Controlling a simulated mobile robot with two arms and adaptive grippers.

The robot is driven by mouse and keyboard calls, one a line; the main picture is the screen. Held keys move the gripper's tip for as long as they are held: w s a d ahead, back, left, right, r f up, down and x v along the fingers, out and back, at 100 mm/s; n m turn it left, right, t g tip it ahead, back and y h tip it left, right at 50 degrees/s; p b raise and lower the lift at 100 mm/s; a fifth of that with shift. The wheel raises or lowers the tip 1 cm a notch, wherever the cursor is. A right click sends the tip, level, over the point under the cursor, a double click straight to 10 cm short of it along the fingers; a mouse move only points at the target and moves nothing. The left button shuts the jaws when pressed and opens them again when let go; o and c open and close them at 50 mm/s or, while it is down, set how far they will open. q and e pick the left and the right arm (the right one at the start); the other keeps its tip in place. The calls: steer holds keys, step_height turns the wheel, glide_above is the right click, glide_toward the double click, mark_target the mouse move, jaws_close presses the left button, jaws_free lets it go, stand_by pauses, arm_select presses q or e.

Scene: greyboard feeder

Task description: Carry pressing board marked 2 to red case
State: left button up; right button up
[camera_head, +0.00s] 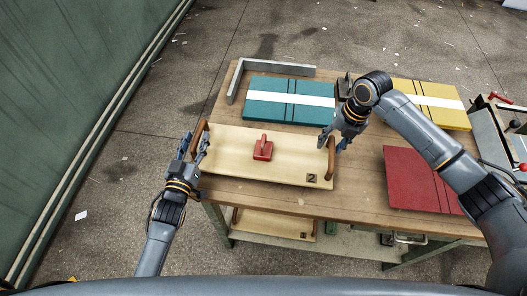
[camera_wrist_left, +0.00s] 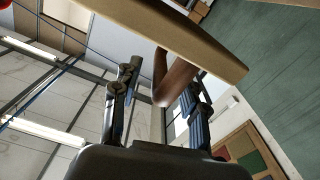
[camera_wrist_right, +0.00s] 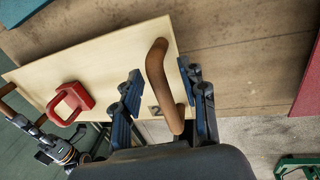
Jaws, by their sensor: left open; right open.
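The pressing board marked 2 (camera_head: 230,165) is a pale wooden board with a brown handle at each end and a red grip (camera_head: 263,148) in its middle. It lies on the workbench. My left gripper (camera_head: 203,146) is open at the left handle (camera_wrist_left: 172,82), with its fingers on either side of it. My right gripper (camera_head: 334,142) is open at the right handle (camera_wrist_right: 163,85), its fingers on either side of it. The red case (camera_head: 412,180) lies flat at the right of the bench. In the head view my right arm crosses over its right part.
A teal case (camera_head: 268,111) with a white band lies behind the board, beside a grey metal angle (camera_head: 236,80). A yellow case (camera_head: 432,116) lies at the back right. Another board (camera_head: 275,224) lies on the lower shelf. Bare bench top (camera_head: 360,195) separates the board and red case.

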arm_select(q)
steer(key=shift+c, duration=0.5)
arm_select(e)
steer(key=shift+c, duration=0.6)
arm_select(q)
jaws_close()
arm_select(e)
jaws_close()
